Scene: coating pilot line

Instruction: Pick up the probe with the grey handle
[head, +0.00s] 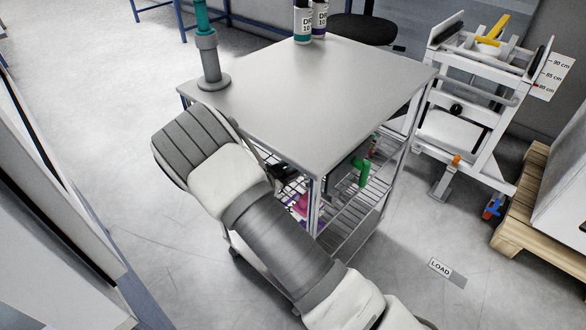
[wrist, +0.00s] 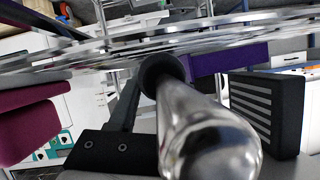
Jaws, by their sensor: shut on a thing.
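In the wrist view, a shiny metal rod with a rounded near end (wrist: 205,135) and a black collar (wrist: 163,72) lies between the fingers of my gripper (wrist: 195,115). It looks like a probe, but I cannot make out a grey handle on it. My gripper is shut on it, with a dark finger on each side. Wire shelf bars run across just beyond the rod.
The cart's lower wire shelf holds a magenta item (head: 300,204) and a green item (head: 362,172). On its top stand a grey post with a teal upper part (head: 207,60) and labelled bottles (head: 303,22). A white frame (head: 470,105) and a pallet (head: 518,215) stand right.

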